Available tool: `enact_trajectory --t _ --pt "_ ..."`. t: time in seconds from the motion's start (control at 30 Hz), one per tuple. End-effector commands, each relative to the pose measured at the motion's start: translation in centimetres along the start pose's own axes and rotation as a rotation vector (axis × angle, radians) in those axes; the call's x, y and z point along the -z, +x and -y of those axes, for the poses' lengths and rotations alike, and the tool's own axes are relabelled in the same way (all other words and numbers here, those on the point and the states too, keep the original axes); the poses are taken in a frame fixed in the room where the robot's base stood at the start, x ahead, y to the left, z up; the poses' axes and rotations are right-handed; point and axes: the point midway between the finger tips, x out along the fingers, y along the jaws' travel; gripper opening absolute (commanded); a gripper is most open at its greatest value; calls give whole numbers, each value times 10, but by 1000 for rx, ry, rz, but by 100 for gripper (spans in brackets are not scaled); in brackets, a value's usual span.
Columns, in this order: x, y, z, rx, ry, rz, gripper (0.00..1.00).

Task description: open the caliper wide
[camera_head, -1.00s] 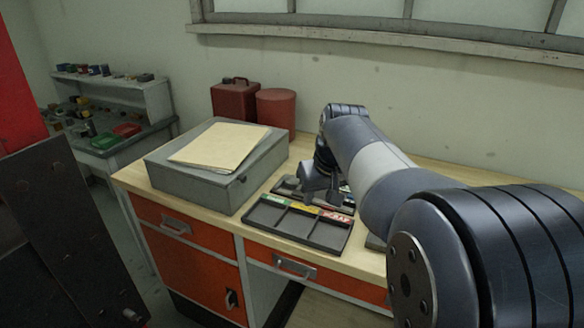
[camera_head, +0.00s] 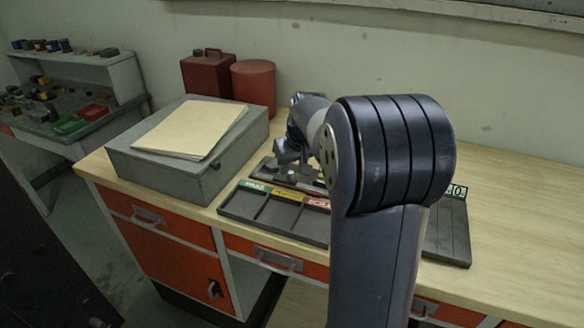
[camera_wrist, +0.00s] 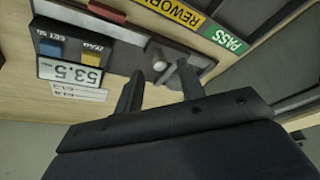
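The caliper shows in the wrist view as a dark grey body (camera_wrist: 110,32) with a numeric display (camera_wrist: 70,74) that seems to read 53.5, a blue and a yellow button, and a small round pale knob (camera_wrist: 158,65). My gripper (camera_wrist: 160,68) is open, with its two dark fingers on either side of the knob; gaps show between knob and fingers, and I cannot tell if either touches. In the head view my gripper (camera_head: 289,156) is low over the dark caliper area (camera_head: 290,174) behind the sorting tray; my arm hides part of it. The caliper's jaws are not clearly seen.
A three-part tray (camera_head: 262,212) with green, yellow and red labels lies in front on the wooden bench (camera_head: 500,200). A grey box (camera_head: 165,165) with papers stands left. A red can (camera_head: 207,76) and red cylinder (camera_head: 254,82) stand behind.

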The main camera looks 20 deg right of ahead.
Motion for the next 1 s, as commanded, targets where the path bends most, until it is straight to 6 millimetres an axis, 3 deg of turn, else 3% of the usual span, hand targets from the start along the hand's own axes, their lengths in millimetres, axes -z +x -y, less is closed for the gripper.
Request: enact_trajectory --t 0.2,0.47,0.9,1.0 --pt "0 16 0 1 0 1 37" --pt "0 17 0 0 0 1 37" --pt "0 17 0 0 1 0 2" --pt "0 17 0 0 1 0 0"
